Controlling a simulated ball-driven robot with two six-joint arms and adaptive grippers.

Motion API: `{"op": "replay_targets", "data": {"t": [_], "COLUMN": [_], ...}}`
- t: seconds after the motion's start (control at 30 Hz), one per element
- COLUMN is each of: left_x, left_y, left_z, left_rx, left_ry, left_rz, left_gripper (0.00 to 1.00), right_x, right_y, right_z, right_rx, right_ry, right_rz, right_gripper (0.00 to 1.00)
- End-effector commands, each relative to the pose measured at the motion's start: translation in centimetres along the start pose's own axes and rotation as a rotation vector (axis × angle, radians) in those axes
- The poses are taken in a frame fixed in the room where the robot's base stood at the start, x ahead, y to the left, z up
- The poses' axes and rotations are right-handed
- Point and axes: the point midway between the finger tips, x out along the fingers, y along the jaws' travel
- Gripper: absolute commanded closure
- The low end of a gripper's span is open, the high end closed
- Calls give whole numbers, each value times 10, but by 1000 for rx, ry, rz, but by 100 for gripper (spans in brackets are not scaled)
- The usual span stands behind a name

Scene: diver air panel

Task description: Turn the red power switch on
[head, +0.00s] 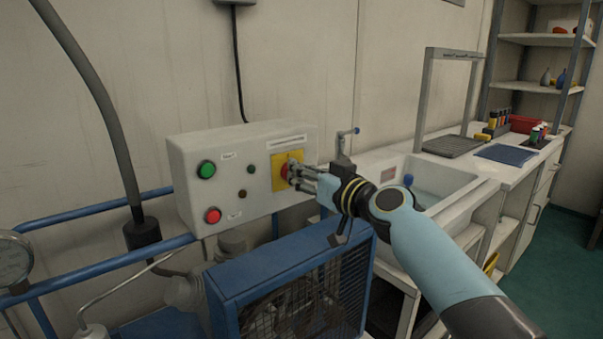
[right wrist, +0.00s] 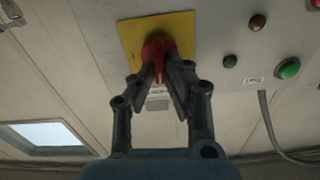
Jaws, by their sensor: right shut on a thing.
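The red power switch (head: 285,170) is a red knob on a yellow square plate (head: 280,184) at the right side of the grey control panel (head: 246,148). My right gripper (head: 293,172) reaches it from the right and is shut on the knob. In the right wrist view the red switch (right wrist: 157,52) sits between the two fingers of my right gripper (right wrist: 162,74), on the yellow plate (right wrist: 130,34). The fingers partly hide the knob, and its exact turn angle is hard to tell. My left gripper is not in view.
The panel also carries a green button (head: 206,169), a red button (head: 213,215) and small dark lamps. A blue caged machine (head: 290,285) stands below. A sink (head: 440,190) and bench lie to the right. Blue rails (head: 95,270) run at the left.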

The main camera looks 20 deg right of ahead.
Motion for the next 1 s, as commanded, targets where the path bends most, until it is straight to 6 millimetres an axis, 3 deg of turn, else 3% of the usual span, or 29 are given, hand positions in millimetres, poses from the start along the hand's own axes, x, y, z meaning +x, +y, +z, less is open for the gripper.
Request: {"op": "replay_targets", "data": {"t": [1.0], "left_x": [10], "left_y": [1], "left_z": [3], "left_rx": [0], "left_ry": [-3], "left_rz": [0], "left_gripper": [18], "right_x": [0], "right_y": [9], "right_z": [5], "right_rx": [920], "right_ry": [-1], "right_rz": [1], "right_gripper": [100]}}
